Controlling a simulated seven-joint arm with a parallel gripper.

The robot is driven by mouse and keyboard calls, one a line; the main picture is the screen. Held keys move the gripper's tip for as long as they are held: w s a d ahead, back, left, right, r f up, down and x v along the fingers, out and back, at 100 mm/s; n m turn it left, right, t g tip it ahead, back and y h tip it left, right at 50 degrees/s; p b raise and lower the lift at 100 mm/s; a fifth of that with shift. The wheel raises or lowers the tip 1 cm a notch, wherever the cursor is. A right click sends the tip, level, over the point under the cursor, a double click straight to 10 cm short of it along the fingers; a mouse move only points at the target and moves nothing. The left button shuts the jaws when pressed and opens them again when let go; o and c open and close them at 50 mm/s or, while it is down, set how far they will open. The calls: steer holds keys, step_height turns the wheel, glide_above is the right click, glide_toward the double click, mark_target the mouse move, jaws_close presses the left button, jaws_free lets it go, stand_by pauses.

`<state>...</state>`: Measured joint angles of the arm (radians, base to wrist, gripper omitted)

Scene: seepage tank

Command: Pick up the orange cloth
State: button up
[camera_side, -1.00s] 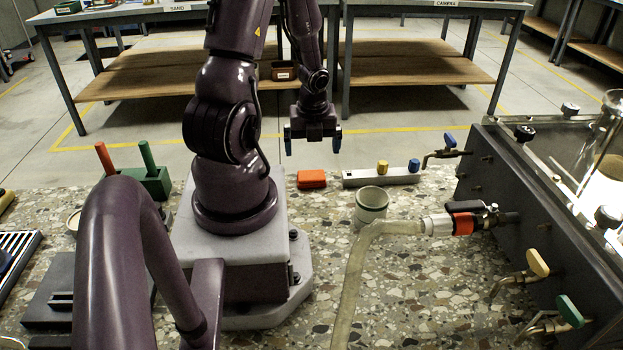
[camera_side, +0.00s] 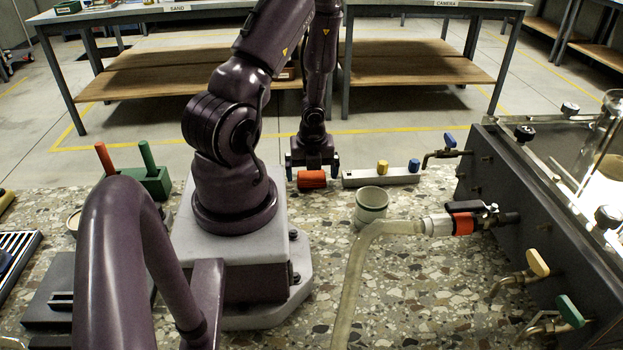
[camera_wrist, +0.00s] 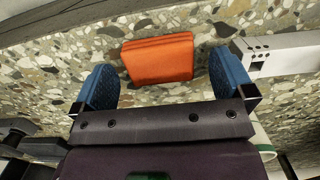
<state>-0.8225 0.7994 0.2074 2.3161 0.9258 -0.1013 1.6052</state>
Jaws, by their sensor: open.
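The orange cloth (camera_side: 312,180) is a small folded block lying on the speckled stone bench top, near its far edge. In the wrist view the orange cloth (camera_wrist: 158,59) lies flat, just beyond and between the two blue fingertips. My gripper (camera_side: 313,172) is open and empty, pointing down at the cloth, with one finger on either side of it. In the wrist view the fingers of my gripper (camera_wrist: 163,85) stand wide apart, and neither visibly touches the cloth. In the side view I cannot tell the exact height of the fingertips above the bench.
A pale block with yellow and blue knobs (camera_side: 381,177) lies close to the right of the cloth. A green block with handles (camera_side: 152,182) is at left. The dark tank (camera_side: 520,215) stands at right.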

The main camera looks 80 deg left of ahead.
mark_target(311, 175)
steer(key=shift+a+f, duration=0.1)
steer(key=shift+f, duration=0.5)
steer(key=shift+c, duration=0.2)
steer(key=c, duration=0.9)
steer(key=shift+r, duration=0.15)
step_height(311, 175, up, 6)
steer(key=shift+r, duration=1.9)
steer(key=shift+o, duration=0.5)
